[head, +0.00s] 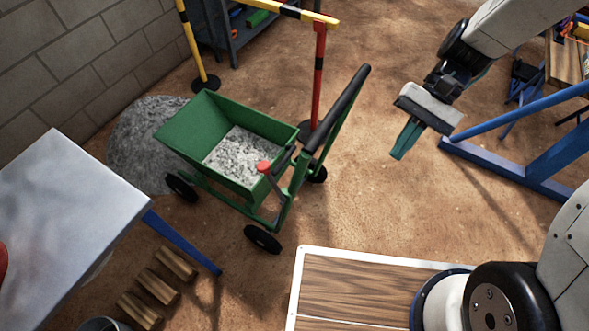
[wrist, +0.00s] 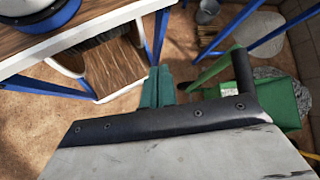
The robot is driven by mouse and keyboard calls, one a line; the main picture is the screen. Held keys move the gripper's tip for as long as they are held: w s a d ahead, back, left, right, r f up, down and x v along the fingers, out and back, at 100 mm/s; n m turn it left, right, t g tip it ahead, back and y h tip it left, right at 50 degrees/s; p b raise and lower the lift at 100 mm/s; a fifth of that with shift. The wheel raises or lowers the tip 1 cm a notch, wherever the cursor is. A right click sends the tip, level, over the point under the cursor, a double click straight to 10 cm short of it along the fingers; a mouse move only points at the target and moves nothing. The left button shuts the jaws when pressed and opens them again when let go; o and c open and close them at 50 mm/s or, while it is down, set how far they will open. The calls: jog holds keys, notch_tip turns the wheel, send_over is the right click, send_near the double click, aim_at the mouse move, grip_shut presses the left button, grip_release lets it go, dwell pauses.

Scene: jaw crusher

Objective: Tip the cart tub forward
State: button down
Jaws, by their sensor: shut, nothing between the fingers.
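The green cart stands on the dirt floor left of centre in the head view. Its tub (head: 222,112) is upright and level and holds grey gravel (head: 245,155). A lever with a red knob (head: 263,167) stands at the tub's near right side, and a dark push handle (head: 340,105) rises behind it. My gripper (head: 402,142) is shut and empty, in the air right of the handle and apart from it. In the wrist view its teal fingers (wrist: 158,88) are together, with the cart handle (wrist: 243,72) and part of the tub (wrist: 275,103) to their right.
A gravel heap (head: 140,150) lies beyond the tub by the block wall. A yellow, black and red barrier (head: 318,75) stands behind the cart. A blue frame (head: 520,160) is at the right, and a wood-topped table (head: 345,285) is in front. Floor between handle and gripper is clear.

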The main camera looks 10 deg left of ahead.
jog(key=w+a+f+m+y, duration=0.3)
jog(key=a+f+m+y, duration=0.15)
jog(key=f, duration=0.55)
jog(key=w+a+f+m+y, duration=0.25)
jog(key=a+f, duration=0.35)
jog(key=f, duration=0.3)
jog(key=w+a+f+m+t+y, duration=0.15)
jog(key=f+m+t, duration=0.35)
jog(key=f, duration=0.7)
jog(key=w+a+f+m+t+y, duration=0.15)
jog(key=f+m+t, duration=0.3)
jog(key=f, duration=0.75)
jog(key=w+f+m+t, duration=0.3)
jog(key=w+t, duration=0.1)
jog(key=w, duration=0.1)
jog(key=w+r+x, duration=0.1)
jog(key=r+x, duration=0.1)
jog(key=x, duration=1)
jog(key=shift+w+h, duration=0.3)
jog(key=shift+m, duration=0.25)
